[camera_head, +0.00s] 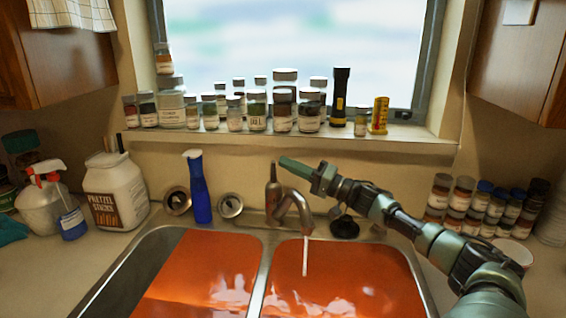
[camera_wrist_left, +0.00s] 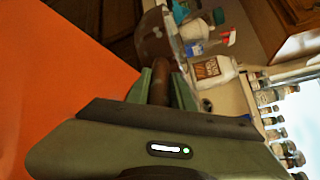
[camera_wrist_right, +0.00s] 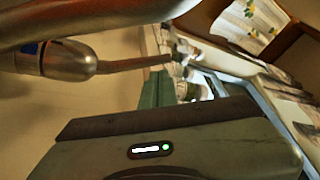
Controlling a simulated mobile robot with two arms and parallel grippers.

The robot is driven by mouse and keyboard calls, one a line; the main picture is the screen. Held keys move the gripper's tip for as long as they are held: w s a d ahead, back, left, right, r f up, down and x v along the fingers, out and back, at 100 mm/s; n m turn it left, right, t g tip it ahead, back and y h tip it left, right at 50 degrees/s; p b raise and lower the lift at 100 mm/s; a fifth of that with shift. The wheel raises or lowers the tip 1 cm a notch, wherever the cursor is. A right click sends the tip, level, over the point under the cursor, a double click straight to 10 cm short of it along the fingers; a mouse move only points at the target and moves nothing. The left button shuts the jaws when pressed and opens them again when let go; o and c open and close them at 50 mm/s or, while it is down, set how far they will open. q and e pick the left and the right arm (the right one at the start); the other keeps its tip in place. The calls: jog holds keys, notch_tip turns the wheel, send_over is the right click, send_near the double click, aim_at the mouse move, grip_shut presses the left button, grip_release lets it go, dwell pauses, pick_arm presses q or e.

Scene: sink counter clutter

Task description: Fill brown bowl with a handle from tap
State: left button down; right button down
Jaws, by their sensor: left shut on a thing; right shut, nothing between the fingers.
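The brown bowl (camera_wrist_left: 156,40) shows in the left wrist view, and its handle (camera_wrist_left: 160,92) sits between the fingers of my left gripper (camera_wrist_left: 162,84), shut on it. The bowl and left gripper are out of the head view. The tap (camera_head: 296,207) stands behind the divider of the double sink. A thin white stream (camera_head: 305,257), apparently water, runs from its spout down over the right basin. My right gripper (camera_head: 287,163) is shut and empty, above and behind the tap. In the right wrist view the tap's lever (camera_wrist_right: 130,64) reaches toward the right fingers (camera_wrist_right: 160,88); I cannot tell whether they touch.
The right basin (camera_head: 345,280) and left basin (camera_head: 205,270) have orange bottoms. A blue spray bottle (camera_head: 202,190) and a pretzel jar (camera_head: 117,190) stand left of the tap. Jars (camera_head: 256,112) line the sill behind. Spice jars (camera_head: 475,205) stand right.

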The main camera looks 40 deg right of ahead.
pick_arm(q)
jog(key=shift+w+d+r, duration=0.1)
jog(key=shift+r, duration=0.2)
pick_arm(e)
jog(key=shift+x, duration=0.95)
